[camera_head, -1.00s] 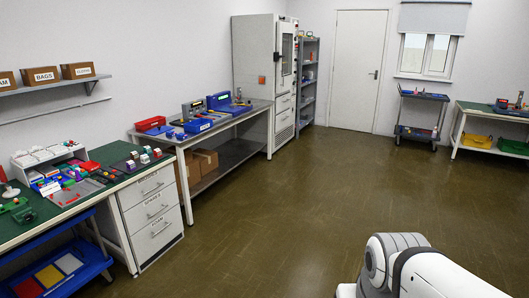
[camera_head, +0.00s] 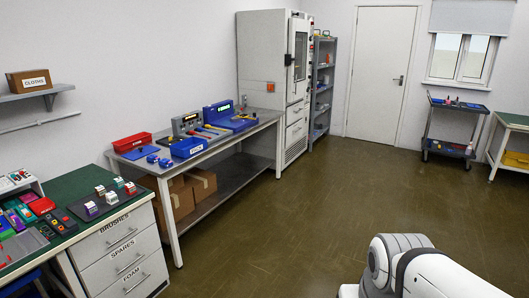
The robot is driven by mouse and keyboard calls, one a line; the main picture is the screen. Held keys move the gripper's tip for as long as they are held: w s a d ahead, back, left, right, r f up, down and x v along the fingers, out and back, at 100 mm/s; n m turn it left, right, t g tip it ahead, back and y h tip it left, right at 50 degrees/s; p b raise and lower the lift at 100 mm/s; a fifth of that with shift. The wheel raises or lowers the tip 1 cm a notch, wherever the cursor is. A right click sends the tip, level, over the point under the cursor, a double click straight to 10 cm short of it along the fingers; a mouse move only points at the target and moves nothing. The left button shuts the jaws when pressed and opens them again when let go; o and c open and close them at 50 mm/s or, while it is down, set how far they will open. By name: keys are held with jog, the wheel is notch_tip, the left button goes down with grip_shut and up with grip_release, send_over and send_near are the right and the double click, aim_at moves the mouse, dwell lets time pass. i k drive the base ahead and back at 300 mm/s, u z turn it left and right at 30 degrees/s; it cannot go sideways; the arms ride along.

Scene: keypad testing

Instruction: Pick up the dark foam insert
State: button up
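I cannot make out a dark foam insert in this view. A drawer labelled FOAM (camera_head: 137,277) is the lowest of the drawers under the green-topped bench at the left, and it is closed. The SPARES drawer (camera_head: 124,255) and the BRUSHES drawer (camera_head: 116,231) above it are closed too. A dark tray (camera_head: 88,203) with small blocks lies on that bench. Part of my white arm shows at the lower right, but my gripper is not in view.
A grey bench (camera_head: 222,140) with a red bin (camera_head: 132,142) and a blue bin (camera_head: 188,148) stands along the left wall. Cardboard boxes (camera_head: 177,196) sit beneath it. A trolley (camera_head: 451,128) stands at the back right. The middle floor is clear.

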aim_at(171, 140)
jog(key=u, duration=0.2)
jog(key=i, duration=1.85)
jog(key=u, duration=0.65)
jog(key=i, duration=1.9)
jog(key=u, duration=0.5)
jog(key=i, duration=0.9)
jog(key=u, duration=0.2)
